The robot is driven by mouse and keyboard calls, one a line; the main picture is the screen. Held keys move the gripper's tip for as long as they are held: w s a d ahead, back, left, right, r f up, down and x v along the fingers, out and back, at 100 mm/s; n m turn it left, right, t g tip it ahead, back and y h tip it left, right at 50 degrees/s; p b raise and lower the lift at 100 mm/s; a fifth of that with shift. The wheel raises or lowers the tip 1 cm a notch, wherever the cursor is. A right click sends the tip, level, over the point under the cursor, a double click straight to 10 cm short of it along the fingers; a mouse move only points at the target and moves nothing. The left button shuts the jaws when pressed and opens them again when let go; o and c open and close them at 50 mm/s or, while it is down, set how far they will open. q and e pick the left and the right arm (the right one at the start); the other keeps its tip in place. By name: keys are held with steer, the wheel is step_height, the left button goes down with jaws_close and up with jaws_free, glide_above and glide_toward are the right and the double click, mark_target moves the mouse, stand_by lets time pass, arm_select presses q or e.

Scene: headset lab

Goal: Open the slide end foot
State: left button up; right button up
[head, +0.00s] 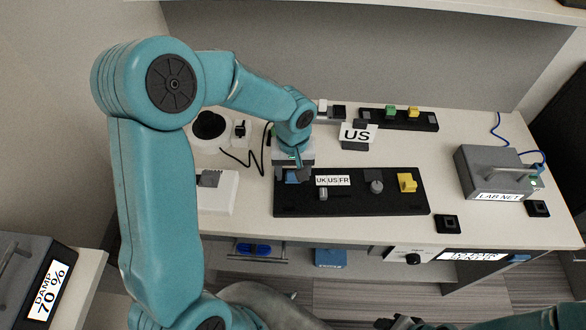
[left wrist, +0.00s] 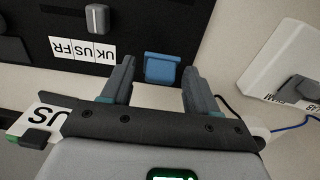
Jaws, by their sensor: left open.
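A blue piece (head: 291,177) sits at the left end of the black panel (head: 350,207) on the desk; I take it for the slide end foot. In the left wrist view the blue piece (left wrist: 161,68) lies at the edge of the black panel (left wrist: 140,25). My left gripper (head: 294,170) is over that end, partly hiding the piece. In the left wrist view my left gripper (left wrist: 158,76) is open, one finger on each side of the blue piece, with gaps visible. A dark shape (head: 398,322) at the bottom edge may be my right gripper, too cut off to read.
The panel carries a UK US FR label (head: 333,181), a grey slider (head: 323,194), a knob (head: 376,187) and a yellow block (head: 406,182). A US card (head: 357,135) stands behind. A white box (head: 218,193) is at left, a grey LAB NET box (head: 496,172) at right.

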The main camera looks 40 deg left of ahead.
arm_select(q)
steer(key=c, duration=0.9)
steer(key=shift+w+a+r+p, duration=0.15)
steer(key=shift+r+p, duration=0.15)
steer(key=shift+p, duration=0.35)
steer(key=g+h+p, duration=0.1)
steer(key=p, duration=0.1)
steer(key=w+g+p, duration=0.1)
steer(key=p, duration=0.1)
steer(key=shift+w+a+r+h, duration=0.1)
steer(key=shift+a+r+h, duration=0.15)
steer(key=shift+a+h, duration=0.15)
steer(key=shift+w+a+f+g+h+p, duration=0.1)
steer(key=shift+w+a+g+h+p, duration=0.1)
steer(key=shift+g+p, duration=0.15)
steer(key=shift+w+a+f+g+h+p, duration=0.1)
steer(key=shift+w+g+h+p, duration=0.1)
steer(key=shift+g, duration=0.25)
steer(key=shift+w+a+g+h, duration=0.15)
steer(key=shift+w+g+h, duration=0.1)
steer(key=shift+g+h, duration=0.2)
steer(key=shift+w+a+f+g+h, duration=0.1)
steer(key=shift+w+a+g+h, duration=0.15)
steer(key=shift+g, duration=0.25)
steer(key=shift+w+a+f+g+h, duration=0.15)
steer(key=shift+g+h, duration=0.15)
steer(key=shift+g, duration=0.15)
steer(key=shift+d+r, duration=0.1)
steer(key=shift+r, duration=0.05)
